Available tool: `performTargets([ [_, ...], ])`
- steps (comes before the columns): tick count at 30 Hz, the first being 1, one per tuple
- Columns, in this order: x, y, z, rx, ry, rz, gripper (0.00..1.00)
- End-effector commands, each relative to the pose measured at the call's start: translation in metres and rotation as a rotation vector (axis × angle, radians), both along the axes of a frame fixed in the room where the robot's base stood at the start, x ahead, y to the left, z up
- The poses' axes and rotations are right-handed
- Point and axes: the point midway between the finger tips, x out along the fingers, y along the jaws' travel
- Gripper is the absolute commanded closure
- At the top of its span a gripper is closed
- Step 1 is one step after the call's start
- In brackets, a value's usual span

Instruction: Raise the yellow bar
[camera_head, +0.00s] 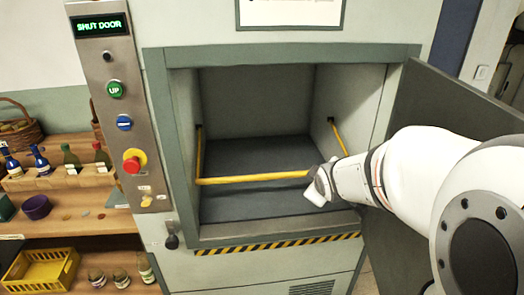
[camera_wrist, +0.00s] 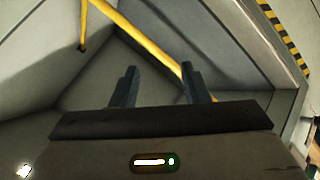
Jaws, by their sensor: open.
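The yellow bar (camera_head: 255,178) runs across the front of the open lift compartment, low down, with side arms going back to pivots on both inner walls. Its right end is partly hidden behind my gripper (camera_head: 318,190). In the wrist view the yellow bar (camera_wrist: 150,45) slants across beyond my gripper (camera_wrist: 158,75), passing near the right fingertip. The two dark fingers are apart with nothing held between them. I cannot tell whether the right finger touches the bar.
The compartment floor (camera_head: 255,150) is empty. The open door (camera_head: 440,95) stands to the right, behind my arm. A control panel (camera_head: 115,100) at left reads "SHUT DOOR" and has buttons. Shelves (camera_head: 70,190) with bottles, jars and a yellow crate (camera_head: 40,268) stand further left.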

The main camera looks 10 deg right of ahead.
Motion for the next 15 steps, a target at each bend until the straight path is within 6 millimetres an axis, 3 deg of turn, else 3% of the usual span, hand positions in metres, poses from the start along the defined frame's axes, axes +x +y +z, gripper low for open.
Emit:
performTargets([
  [1,0.024,-0.005,-0.017,-0.060,-0.044,0.081,0.59],
  [3,0.052,-0.005,-0.030,-0.149,-0.120,0.223,0.59],
  [6,0.084,-0.003,-0.047,-0.272,-0.238,0.408,0.59],
  [10,0.108,0.004,-0.069,-0.383,-0.383,0.604,0.59],
  [15,0.118,0.013,-0.086,-0.458,-0.525,0.754,0.59],
])
